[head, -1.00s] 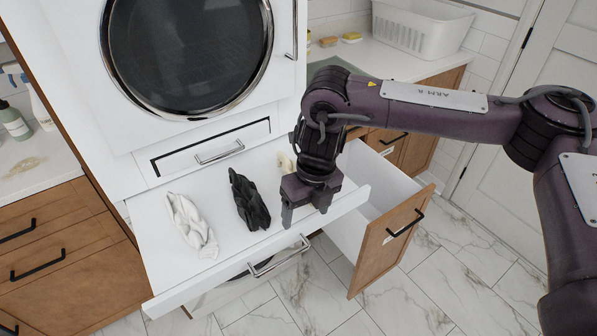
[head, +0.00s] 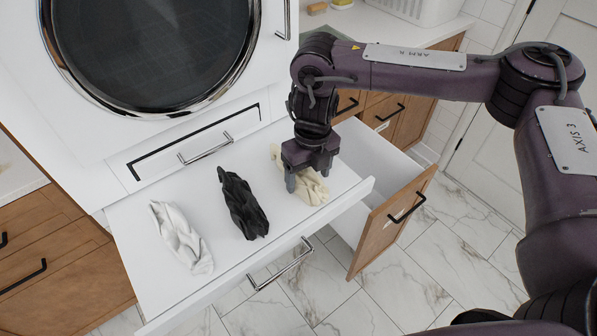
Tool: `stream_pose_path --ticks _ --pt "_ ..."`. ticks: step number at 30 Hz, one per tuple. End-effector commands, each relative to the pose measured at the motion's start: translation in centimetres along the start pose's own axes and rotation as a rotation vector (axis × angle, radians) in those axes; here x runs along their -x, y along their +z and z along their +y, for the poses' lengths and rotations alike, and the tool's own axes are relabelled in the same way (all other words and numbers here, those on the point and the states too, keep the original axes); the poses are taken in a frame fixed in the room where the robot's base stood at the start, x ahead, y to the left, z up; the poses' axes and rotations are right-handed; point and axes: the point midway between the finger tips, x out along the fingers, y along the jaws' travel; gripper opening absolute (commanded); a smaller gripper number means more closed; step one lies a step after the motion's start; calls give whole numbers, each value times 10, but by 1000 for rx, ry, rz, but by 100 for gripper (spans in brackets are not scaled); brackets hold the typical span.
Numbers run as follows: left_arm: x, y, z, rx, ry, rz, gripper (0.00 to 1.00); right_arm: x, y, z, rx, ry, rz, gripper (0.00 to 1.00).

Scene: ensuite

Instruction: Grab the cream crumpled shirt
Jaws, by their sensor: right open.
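The cream crumpled shirt (head: 313,188) lies on the white pull-out shelf (head: 185,297) below the machine, at the right of three crumpled garments. My right gripper (head: 308,180) points down over the shirt and hides part of its middle. It is open; I cannot tell whether its fingers touch the cloth. A black crumpled garment (head: 242,203) lies in the middle of the shelf and a white one (head: 181,237) at the left. My left gripper is not in view.
A round-doored machine (head: 150,50) stands behind the shelf. An open drawer (head: 390,228) with a wooden front juts out right of the shelf. A white basket (head: 420,10) sits on the counter at the back. Marble floor (head: 410,290) is clear in front.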

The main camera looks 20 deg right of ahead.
Motion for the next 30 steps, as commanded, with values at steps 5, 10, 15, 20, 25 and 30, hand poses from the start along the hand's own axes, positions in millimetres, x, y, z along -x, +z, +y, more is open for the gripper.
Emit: stream_pose_path --ticks 5,10,15,20,25,30 --pt "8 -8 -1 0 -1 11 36 -21 0 1 0 -2 1 72" --pt "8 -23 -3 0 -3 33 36 -26 0 1 0 -1 -1 72" --pt "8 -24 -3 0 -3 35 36 -26 0 1 0 -1 -1 65" --pt "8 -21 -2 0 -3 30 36 -26 0 1 0 -1 -1 44" --pt "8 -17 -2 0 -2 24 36 -25 0 1 0 -1 -2 34" --pt "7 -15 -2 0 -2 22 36 -24 1 1 0 0 -3 34"
